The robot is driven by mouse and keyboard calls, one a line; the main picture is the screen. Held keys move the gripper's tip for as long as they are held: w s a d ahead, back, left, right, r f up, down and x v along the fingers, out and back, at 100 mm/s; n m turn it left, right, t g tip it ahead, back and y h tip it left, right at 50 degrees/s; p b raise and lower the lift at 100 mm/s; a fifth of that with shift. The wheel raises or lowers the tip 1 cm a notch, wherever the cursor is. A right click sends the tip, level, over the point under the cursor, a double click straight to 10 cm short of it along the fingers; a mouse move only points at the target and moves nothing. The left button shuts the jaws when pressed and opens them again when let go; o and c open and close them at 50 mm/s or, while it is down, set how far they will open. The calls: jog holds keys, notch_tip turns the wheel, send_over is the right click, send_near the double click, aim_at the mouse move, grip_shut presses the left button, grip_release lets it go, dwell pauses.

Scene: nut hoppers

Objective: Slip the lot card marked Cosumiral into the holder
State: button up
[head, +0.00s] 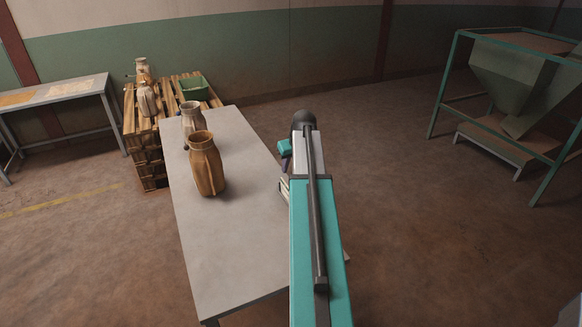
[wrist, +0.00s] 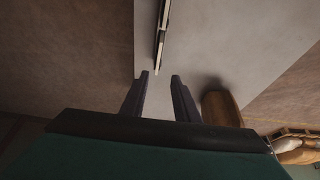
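In the wrist view my gripper (wrist: 158,77) has its two dark fingers apart, with nothing seen between them. Just beyond the fingertips is a thin, narrow object (wrist: 162,38) with dark and pale edges, seen nearly edge-on on the grey table. It may be the holder or cards standing in a row; I cannot tell which. In the head view pale edges (head: 284,189) show at the table's right side, mostly hidden behind my arm. No lettering is readable, so I cannot pick out the card marked Cosumiral.
The grey table (head: 225,255) holds a brown sack-like jar (head: 206,170) and a paler one (head: 191,118) behind it. Pallets (head: 148,180) with more jars and a green crate (head: 194,88) stand behind. A hopper (head: 510,80) stands right. The table's near part is clear.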

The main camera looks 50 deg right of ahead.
aim_at(286, 185)
jog(key=shift+d, duration=0.1)
jog(key=shift+p+x, duration=1.95)
jog(key=shift+x, duration=4.95)
grip_shut()
jog(key=shift+r, duration=0.15)
jog(key=shift+s+r+p, duration=0.1)
jog(key=shift+r+p, duration=1.2)
jog(key=shift+r, duration=2.25)
